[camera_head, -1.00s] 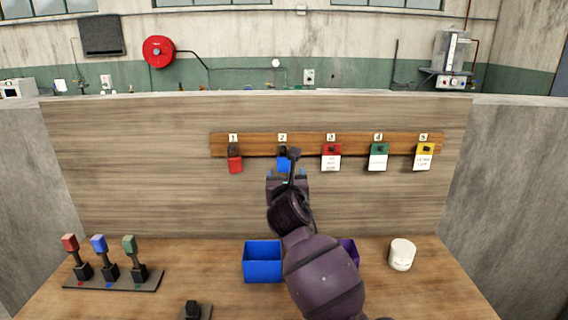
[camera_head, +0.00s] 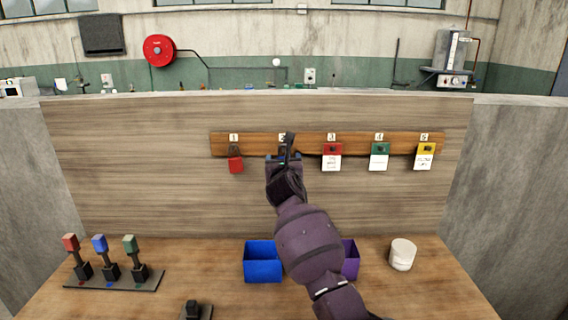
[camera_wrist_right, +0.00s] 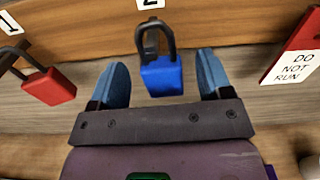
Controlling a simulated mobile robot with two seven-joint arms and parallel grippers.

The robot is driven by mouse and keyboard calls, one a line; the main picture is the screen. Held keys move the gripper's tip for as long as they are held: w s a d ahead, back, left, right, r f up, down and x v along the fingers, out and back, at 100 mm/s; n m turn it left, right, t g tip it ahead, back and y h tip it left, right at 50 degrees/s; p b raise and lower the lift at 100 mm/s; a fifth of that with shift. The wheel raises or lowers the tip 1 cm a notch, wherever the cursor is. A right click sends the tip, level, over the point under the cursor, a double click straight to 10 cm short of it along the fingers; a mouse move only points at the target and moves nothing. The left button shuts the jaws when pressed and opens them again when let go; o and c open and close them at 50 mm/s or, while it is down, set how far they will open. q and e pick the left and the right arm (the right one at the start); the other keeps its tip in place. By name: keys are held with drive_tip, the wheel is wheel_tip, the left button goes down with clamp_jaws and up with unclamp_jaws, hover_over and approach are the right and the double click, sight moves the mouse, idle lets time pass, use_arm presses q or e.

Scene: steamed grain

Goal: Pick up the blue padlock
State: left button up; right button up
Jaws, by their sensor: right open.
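The blue padlock (camera_wrist_right: 162,77) hangs by its dark shackle below the number 2 label in the right wrist view. My right gripper (camera_wrist_right: 163,82) is open, with one blue fingertip on each side of the padlock and a gap visible on both sides. In the head view my right gripper (camera_head: 283,162) is up at the wooden rail at position 2 and hides most of the padlock. My left gripper is not in view.
A red padlock (camera_head: 235,165) hangs to the left at position 1. Tagged red (camera_head: 331,149), green (camera_head: 379,149) and yellow (camera_head: 425,149) locks hang to the right. Below stand a blue bin (camera_head: 263,270), a purple bin (camera_head: 351,262) and a white round container (camera_head: 402,254).

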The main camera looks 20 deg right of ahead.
drive_tip(key=shift+x, duration=0.9)
drive_tip(key=c, duration=1)
drive_tip(key=shift+c, duration=0.2)
drive_tip(key=shift+r, duration=0.25)
drive_tip(key=v, duration=1.8)
